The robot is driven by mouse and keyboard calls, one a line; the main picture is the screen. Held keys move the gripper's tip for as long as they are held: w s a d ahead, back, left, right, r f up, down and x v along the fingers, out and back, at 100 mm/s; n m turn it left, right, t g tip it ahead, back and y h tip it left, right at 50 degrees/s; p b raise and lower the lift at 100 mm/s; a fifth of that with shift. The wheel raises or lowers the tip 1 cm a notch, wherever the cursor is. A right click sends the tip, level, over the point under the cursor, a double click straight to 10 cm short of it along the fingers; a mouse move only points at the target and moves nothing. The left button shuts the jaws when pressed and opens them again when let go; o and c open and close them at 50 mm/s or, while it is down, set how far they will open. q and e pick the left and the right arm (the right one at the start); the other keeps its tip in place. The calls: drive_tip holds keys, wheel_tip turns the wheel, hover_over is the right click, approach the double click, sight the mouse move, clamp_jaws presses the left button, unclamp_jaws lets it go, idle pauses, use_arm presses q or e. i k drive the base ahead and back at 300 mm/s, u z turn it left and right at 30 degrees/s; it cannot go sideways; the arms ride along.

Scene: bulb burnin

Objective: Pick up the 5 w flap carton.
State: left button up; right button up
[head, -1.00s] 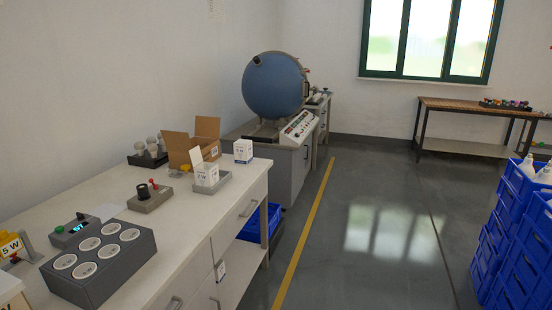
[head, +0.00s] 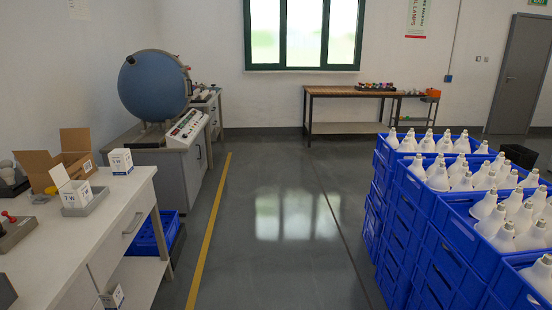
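Several small white cartons show in the head view, and I cannot read a 5 W mark on any of them. One closed white carton with a blue band (head: 121,162) stands upright near the far end of the workbench. A white carton with a raised flap (head: 72,190) sits in a grey tray (head: 98,202); its mark looks like 7 W. Another small white carton (head: 114,297) is low beside the bench at the bottom edge of the view. Neither of my grippers is in view.
The white workbench (head: 125,190) runs along the left, with an open cardboard box (head: 75,158) on it. A blue sphere on a cabinet (head: 153,85) stands beyond. Stacked blue crates of bulbs (head: 420,225) fill the right. The grey floor (head: 280,250) between is clear.

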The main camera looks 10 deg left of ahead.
sight(121, 164)
drive_tip(key=u, duration=0.05)
drive_tip(key=i, duration=2.7)
drive_tip(key=u, duration=1.2)
drive_tip(key=i, duration=1.4)
drive_tip(key=u, duration=1.4)
